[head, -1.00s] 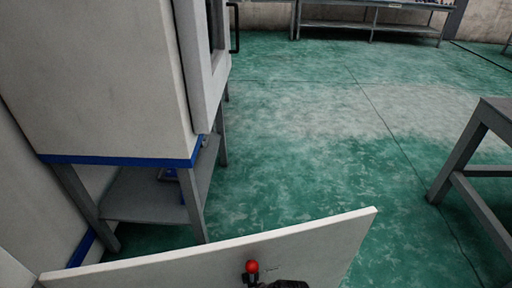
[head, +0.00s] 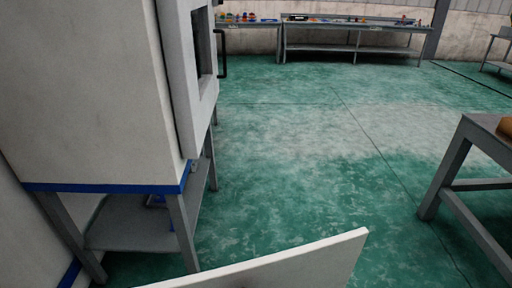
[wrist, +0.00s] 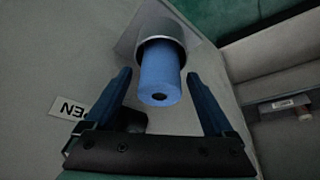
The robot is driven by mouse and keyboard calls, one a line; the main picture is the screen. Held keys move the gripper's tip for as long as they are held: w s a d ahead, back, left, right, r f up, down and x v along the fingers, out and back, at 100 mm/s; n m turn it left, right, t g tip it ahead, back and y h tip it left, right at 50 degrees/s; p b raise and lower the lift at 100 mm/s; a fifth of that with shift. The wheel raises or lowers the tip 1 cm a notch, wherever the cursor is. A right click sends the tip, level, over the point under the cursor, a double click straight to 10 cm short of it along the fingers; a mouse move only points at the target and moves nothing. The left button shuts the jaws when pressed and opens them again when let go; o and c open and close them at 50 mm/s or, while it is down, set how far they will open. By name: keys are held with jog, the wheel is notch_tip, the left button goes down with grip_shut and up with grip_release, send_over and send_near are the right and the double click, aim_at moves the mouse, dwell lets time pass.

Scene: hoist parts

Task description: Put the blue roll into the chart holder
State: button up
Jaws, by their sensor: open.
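In the wrist view the blue roll (wrist: 160,82) sits with its far end inside a grey round metal holder (wrist: 163,27), which looks like the chart holder. Its near end, with a dark centre hole, sticks out towards my gripper. My gripper (wrist: 158,76) is open, with one dark blue finger on each side of the roll and a visible gap on both sides. How deep the roll sits in the holder is hidden. The head view shows none of the roll, the holder or my gripper.
A white cabinet (head: 85,90) on a grey stand fills the left of the head view. A white panel (head: 290,264) crosses the bottom. A grey table (head: 470,140) stands at the right, and workbenches (head: 350,25) line the back wall. The green floor (head: 290,170) between is clear.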

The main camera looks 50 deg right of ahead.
jog(key=p+v, duration=0.2)
jog(key=v, duration=1)
jog(key=shift+r, duration=0.25)
